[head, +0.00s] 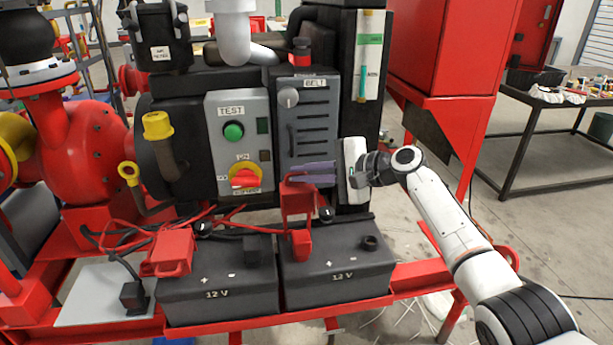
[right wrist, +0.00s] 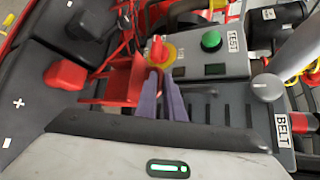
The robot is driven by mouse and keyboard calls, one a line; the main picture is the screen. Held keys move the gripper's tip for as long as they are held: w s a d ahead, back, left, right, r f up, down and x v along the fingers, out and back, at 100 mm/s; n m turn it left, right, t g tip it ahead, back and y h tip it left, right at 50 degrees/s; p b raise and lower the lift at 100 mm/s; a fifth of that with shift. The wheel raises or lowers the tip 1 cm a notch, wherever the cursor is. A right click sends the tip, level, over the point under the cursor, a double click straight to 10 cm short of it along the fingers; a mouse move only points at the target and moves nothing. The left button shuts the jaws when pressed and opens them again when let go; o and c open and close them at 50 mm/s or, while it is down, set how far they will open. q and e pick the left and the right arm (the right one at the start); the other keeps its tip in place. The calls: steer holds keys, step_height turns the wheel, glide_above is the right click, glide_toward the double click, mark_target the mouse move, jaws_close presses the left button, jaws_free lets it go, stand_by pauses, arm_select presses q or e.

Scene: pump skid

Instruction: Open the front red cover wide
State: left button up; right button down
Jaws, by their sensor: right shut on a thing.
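A red cover (head: 297,199) stands raised above the right-hand 12 V battery (head: 336,271), over a smaller red block (head: 301,244). My right gripper (head: 303,171) comes in from the right, its purple-grey fingers shut on the top edge of this cover. In the right wrist view the cover (right wrist: 120,84) is beside the finger ends (right wrist: 158,82), and the red block (right wrist: 65,75) is to their left. The finger contact is small and partly hidden. A second red cover (head: 168,252) sits low on the left-hand battery (head: 216,283). My left gripper is out of view.
Behind the fingers stand the BELT panel (head: 308,120) and the TEST box (head: 238,140) with a green button (head: 233,131) and a red-yellow knob (head: 245,178). Red cables (head: 135,230) run at left. A red rail (head: 420,274) borders the batteries.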

steer(key=shift+w+a+r, duration=0.1)
steer(key=shift+a+r, duration=0.05)
steer(key=shift+r, duration=0.2)
steer(key=c, duration=1.9)
jaws_free()
steer(key=shift+o, duration=0.2)
steer(key=shift+f, duration=0.2)
steer(key=v, duration=1)
steer(key=shift+s+d, duration=0.2)
steer(key=shift+c, duration=0.4)
